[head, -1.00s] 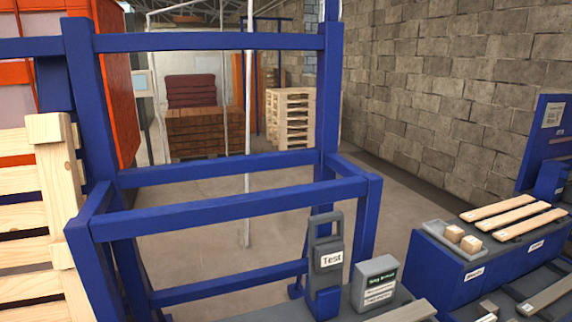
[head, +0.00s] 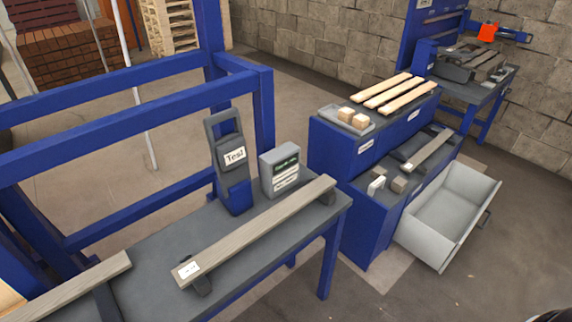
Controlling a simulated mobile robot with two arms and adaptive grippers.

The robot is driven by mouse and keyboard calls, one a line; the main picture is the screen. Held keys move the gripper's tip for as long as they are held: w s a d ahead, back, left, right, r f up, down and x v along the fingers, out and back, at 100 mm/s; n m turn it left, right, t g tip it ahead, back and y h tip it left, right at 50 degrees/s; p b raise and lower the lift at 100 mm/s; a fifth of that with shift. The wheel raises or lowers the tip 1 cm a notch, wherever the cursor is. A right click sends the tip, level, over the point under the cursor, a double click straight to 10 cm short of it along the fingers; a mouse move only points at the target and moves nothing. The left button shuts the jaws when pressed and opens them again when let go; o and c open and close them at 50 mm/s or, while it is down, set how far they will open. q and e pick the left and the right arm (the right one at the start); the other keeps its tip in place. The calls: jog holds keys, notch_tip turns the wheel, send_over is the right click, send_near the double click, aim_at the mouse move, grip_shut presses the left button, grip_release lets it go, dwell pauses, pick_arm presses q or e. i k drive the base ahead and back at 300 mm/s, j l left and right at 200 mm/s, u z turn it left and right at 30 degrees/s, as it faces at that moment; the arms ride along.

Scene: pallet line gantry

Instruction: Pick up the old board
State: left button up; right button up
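A grey, weathered board (head: 262,226) with a white label at its near left end lies on the grey table, raised on small dark supports. A second greyish board (head: 78,286) lies at the lower left, cut off by the frame. A third, shorter grey board (head: 428,149) with a label lies on the lower top of the blue cabinet. The frames do not show for certain which one is the old board. Neither of my grippers is in view.
A Test device (head: 229,165) and a grey box (head: 280,172) stand at the table's (head: 165,247) back edge. Pale boards (head: 394,93) and a tray of blocks (head: 345,119) top the blue cabinet (head: 345,153). A grey drawer (head: 448,214) stands open. Blue frame rails (head: 120,115) rise at left.

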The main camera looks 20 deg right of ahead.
aim_at(198, 266)
jog(key=i+l, duration=0.1)
jog(key=l, duration=0.3)
jog(key=i+l, duration=0.1)
jog(key=l, duration=0.3)
jog(key=i+l+u, duration=0.1)
jog(key=l+u, duration=0.35)
jog(key=l, duration=0.2)
jog(key=l+u, duration=0.45)
jog(key=l, duration=0.2)
jog(key=u, duration=0.3)
